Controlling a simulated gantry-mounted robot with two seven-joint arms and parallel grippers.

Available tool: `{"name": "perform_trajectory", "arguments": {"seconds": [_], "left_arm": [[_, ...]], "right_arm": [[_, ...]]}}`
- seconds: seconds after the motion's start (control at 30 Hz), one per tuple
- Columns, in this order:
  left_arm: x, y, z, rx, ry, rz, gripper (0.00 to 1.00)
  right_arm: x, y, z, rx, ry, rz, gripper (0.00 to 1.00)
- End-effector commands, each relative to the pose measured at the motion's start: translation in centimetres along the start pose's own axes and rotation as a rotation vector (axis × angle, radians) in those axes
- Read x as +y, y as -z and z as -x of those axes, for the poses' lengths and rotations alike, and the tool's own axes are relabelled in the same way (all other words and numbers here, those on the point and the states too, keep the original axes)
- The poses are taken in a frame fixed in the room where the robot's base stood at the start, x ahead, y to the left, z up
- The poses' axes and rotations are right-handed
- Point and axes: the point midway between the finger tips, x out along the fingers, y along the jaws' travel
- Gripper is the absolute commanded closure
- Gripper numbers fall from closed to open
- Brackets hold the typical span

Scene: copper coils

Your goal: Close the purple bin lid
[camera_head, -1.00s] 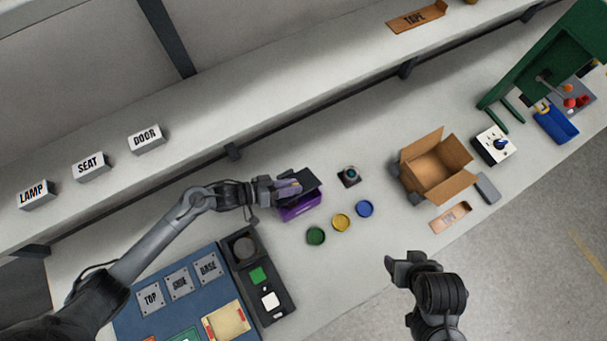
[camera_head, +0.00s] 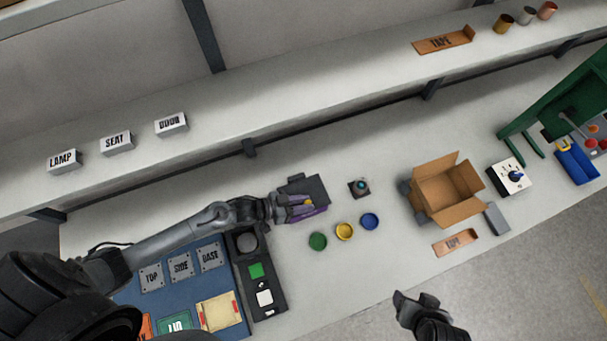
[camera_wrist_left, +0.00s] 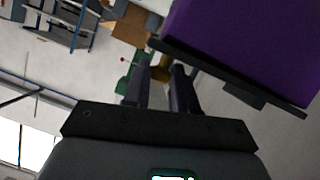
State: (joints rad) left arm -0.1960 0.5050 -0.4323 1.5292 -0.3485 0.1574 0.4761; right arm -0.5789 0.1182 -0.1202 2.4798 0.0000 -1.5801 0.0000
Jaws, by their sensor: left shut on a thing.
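The purple bin (camera_head: 314,211) stands on the table, partly hidden under my left gripper. Its dark lid (camera_head: 315,186) shows on the far side of the gripper, raised at an angle I cannot tell. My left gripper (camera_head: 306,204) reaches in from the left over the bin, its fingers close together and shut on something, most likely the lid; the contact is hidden. In the left wrist view, the purple bin (camera_wrist_left: 250,45) with a dark edge fills the upper right, beside the fingers (camera_wrist_left: 162,75). My right gripper (camera_head: 402,297) is at the bottom, away from the bin; its jaw gap is unclear.
Green (camera_head: 318,241), yellow (camera_head: 345,231) and blue (camera_head: 370,221) discs lie right of the bin. A small dark device (camera_head: 359,187) stands behind them. An open cardboard box (camera_head: 447,190) is farther right. A dark tray (camera_head: 262,290) and blue mat (camera_head: 190,290) lie left.

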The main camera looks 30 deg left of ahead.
Motion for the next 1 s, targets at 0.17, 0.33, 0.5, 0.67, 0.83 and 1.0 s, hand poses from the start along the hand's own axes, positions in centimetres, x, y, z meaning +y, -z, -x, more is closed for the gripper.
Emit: {"name": "perform_trajectory", "arguments": {"seconds": [0.17, 0.33, 0.5, 0.67, 0.83, 1.0], "left_arm": [[0.28, -0.61, -0.03, -0.01, -0.004, 0.009, 1.0], [0.3, -0.65, -0.03, -0.011, -0.005, 0.009, 1.0], [0.3, -0.66, -0.03, -0.011, -0.004, 0.009, 0.62], [0.14, -0.69, -0.01, -0.012, -0.001, 0.008, 0.49], [-0.06, -0.77, 0.03, -0.014, 0.004, 0.007, 0.49], [-0.18, -0.78, 0.09, -0.015, 0.006, 0.006, 0.49]], "right_arm": [[0.15, -0.06, -0.07, -0.001, -0.005, 0.006, 0.34], [0.17, -0.07, -0.07, -0.001, -0.006, 0.007, 0.34], [0.16, -0.07, -0.07, -0.001, -0.005, 0.006, 0.34], [0.09, -0.07, -0.08, -0.001, -0.003, 0.003, 0.34], [0.0, -0.07, -0.1, -0.001, 0.0, 0.0, 0.34], [-0.07, -0.06, -0.11, 0.0, 0.002, -0.003, 0.34]]}}
